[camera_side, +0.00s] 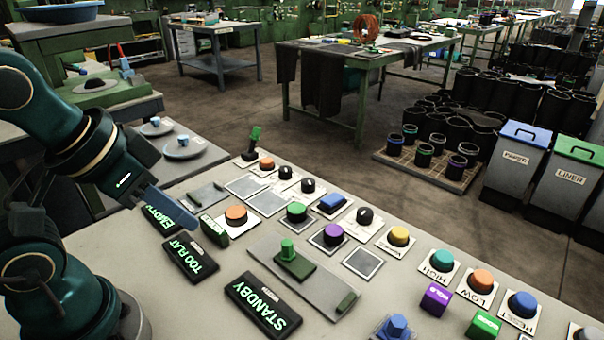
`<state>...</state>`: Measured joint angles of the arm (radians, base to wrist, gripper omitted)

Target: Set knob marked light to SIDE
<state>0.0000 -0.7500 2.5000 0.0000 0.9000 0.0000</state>
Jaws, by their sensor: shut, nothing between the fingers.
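Several black rotary knobs stand on the panel: one at the back (285,172), one just right of it (308,185), and one farther right on a white plate (365,215). The lettering around them is too small to read, so I cannot tell which is marked light or where each points. My gripper (178,212) is shut and empty at the left of the panel, pointing down to the right. It is above or beside the EMPTY sign and apart from the black knobs.
The panel (215,285) carries an orange button (236,214), a green button (296,211), a purple button (333,233), a green lever (254,138) and a green slider (288,250). Signs TOO FLAT (191,258) and STANDBY (263,304) lie in front.

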